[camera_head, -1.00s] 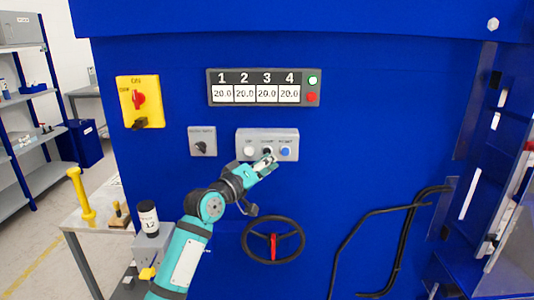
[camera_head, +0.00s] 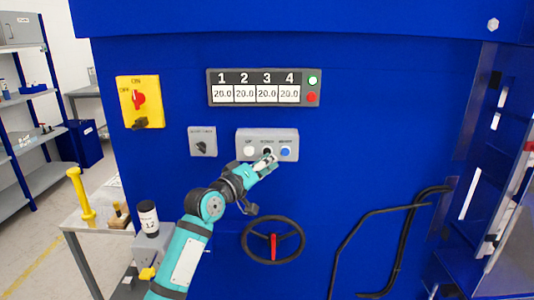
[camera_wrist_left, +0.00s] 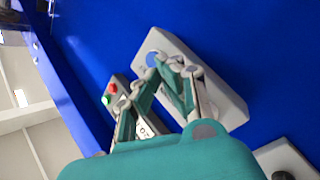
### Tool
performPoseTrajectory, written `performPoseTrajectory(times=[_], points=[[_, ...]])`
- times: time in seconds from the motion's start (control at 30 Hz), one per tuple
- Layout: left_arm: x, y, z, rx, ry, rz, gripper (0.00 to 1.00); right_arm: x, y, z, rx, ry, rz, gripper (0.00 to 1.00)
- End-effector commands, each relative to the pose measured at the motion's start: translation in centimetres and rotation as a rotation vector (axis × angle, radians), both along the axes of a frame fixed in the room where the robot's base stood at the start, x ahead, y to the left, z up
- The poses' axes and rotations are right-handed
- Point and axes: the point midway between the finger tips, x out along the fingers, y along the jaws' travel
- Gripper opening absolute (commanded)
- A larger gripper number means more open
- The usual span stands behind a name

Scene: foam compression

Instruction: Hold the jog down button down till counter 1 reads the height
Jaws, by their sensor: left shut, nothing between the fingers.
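The grey jog box (camera_head: 267,134) on the blue machine front has a white button (camera_head: 249,151) at left, a dark middle button (camera_head: 267,151) labelled DOWN and a blue button (camera_head: 285,152) at right. The counter panel (camera_head: 264,78) above reads 20.0 under 1, 2, 3 and 4. My left gripper (camera_head: 269,160) is shut and empty, its tips at the lower edge of the middle button, partly covering it. Whether it touches or presses the button I cannot tell. In the left wrist view the closed fingers (camera_wrist_left: 172,67) lie over the box (camera_wrist_left: 222,92). My right gripper is out of view.
A handwheel (camera_head: 273,240) sits below the box. A selector knob (camera_head: 202,146) and a yellow switch (camera_head: 140,101) are to the left. Black hoses (camera_head: 400,245) run at lower right. A side table (camera_head: 95,222) holds a yellow tool.

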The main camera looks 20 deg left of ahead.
Motion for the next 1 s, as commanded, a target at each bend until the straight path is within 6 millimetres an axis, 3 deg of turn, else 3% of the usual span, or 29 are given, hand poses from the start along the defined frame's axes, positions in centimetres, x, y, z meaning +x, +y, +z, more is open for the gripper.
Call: performPoseTrajectory(times=[1.0], points=[[1.11, 0.34, 0.02, 0.001, 0.000, 0.000, 0.00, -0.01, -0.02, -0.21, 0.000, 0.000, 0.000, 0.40]])
